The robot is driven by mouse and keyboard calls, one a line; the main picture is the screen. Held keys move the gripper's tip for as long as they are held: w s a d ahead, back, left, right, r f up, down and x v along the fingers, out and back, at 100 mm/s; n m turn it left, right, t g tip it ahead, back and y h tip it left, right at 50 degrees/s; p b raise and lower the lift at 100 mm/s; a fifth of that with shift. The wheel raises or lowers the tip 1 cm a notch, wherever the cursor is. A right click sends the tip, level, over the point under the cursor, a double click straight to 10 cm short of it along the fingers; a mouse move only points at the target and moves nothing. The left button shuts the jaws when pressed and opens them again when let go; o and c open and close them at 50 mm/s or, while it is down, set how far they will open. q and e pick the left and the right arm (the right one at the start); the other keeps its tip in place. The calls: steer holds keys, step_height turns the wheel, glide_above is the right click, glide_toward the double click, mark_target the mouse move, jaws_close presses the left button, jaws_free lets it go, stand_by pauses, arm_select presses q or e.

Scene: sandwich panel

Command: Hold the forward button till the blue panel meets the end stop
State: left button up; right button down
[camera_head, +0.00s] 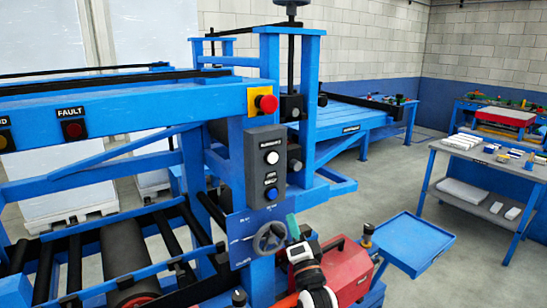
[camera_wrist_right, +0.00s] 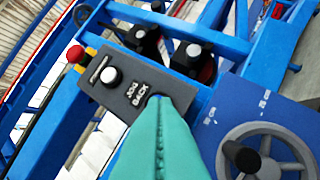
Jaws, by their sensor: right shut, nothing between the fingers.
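A dark grey button box (camera_head: 265,170) hangs on the blue machine frame, with a white button (camera_head: 272,157) above a blue button (camera_head: 271,193). My right gripper (camera_head: 292,224), with teal fingers, is shut and empty, just below and right of the box. In the right wrist view the teal fingers (camera_wrist_right: 158,106) overlap the lower end of the box and hide the button below the "JOG BACK" label; contact cannot be told. The white button (camera_wrist_right: 112,76) is clear of them there. A ribbed blue surface (camera_head: 345,118) lies beyond the frame; I cannot tell the blue panel or end stop apart. My left gripper is not in view.
A red emergency stop (camera_head: 266,103) sits above the box. A handwheel (camera_head: 270,238) is close to my right gripper, on a blue plate. A blue tray (camera_head: 412,243) and a grey workbench (camera_head: 480,160) stand to the right, with open floor between.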

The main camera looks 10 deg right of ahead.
mark_target(272, 158)
step_height(272, 158, up, 13)
steer(key=s+d+m+t+h, duration=0.1)
steer(key=s+m+t, duration=0.1)
steer(key=m+t, duration=0.1)
steer(key=shift+s+d, duration=0.2)
steer(key=shift+s, duration=0.2)
steer(key=w+a+b, duration=0.3)
steer(key=w+b, duration=0.1)
steer(key=w, duration=0.4)
steer(key=shift+w, duration=0.15)
steer(key=shift+w, duration=0.1)
stand_by(1.4)
steer(key=shift+w+a, duration=0.15)
steer(key=shift+w, duration=0.15)
